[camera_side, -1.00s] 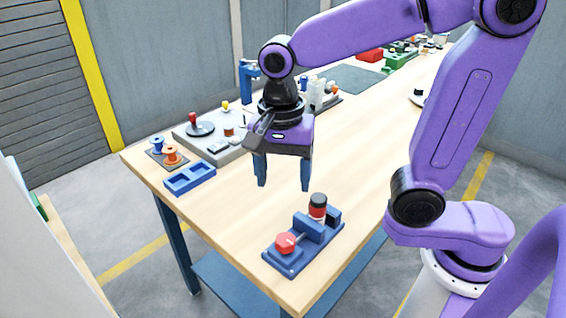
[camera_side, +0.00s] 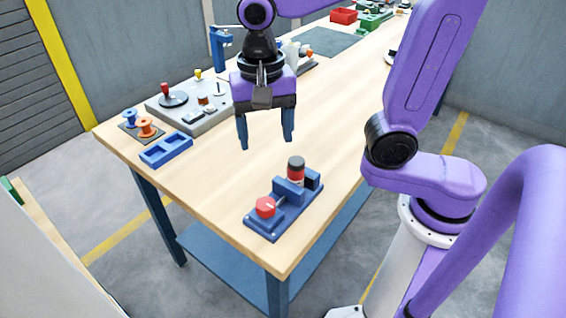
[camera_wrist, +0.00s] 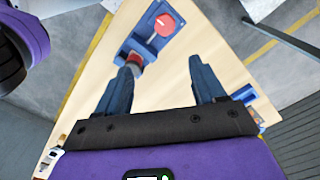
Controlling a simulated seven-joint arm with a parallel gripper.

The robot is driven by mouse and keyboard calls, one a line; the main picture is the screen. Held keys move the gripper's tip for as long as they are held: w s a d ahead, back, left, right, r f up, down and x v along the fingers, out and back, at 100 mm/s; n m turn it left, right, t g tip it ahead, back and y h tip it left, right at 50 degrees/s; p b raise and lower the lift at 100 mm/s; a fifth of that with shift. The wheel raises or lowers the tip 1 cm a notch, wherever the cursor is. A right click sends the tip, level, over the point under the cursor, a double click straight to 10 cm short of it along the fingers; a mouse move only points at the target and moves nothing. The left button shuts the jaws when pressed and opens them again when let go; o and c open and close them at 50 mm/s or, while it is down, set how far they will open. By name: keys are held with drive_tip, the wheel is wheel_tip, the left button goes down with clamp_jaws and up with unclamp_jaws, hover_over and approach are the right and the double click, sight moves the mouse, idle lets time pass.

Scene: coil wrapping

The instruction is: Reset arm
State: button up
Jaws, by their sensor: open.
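My gripper (camera_side: 267,138) hangs above the wooden table (camera_side: 205,180), its two blue fingers apart with nothing between them. In the wrist view my gripper (camera_wrist: 163,78) is also open and empty. The blue fixture (camera_side: 288,200) with a red knob (camera_side: 265,207) and a red-and-black cylinder (camera_side: 296,171) stands near the table's front corner, below and in front of my gripper. In the wrist view the fixture (camera_wrist: 140,45) and its red knob (camera_wrist: 166,24) lie beyond the fingers. The cylinder is partly hidden by the left finger there.
A blue two-pocket tray (camera_side: 166,150) lies at the table's left edge. Orange (camera_side: 146,127) and blue (camera_side: 129,115) spools stand on a dark pad. A grey board (camera_side: 190,108) with several parts lies behind. A red bin (camera_side: 343,16) is far back. The middle of the table is clear.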

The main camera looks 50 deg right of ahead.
drive_tip(key=s+d+f+n, duration=0.3)
drive_tip(key=s+d+n, duration=0.2)
drive_tip(key=n, duration=0.5)
drive_tip(key=s+d+f+n, duration=0.3)
drive_tip(key=s+d+n, duration=0.3)
drive_tip(key=s+n, duration=0.3)
drive_tip(key=shift+n+y, duration=0.3)
drive_tip(key=shift+n, duration=0.3)
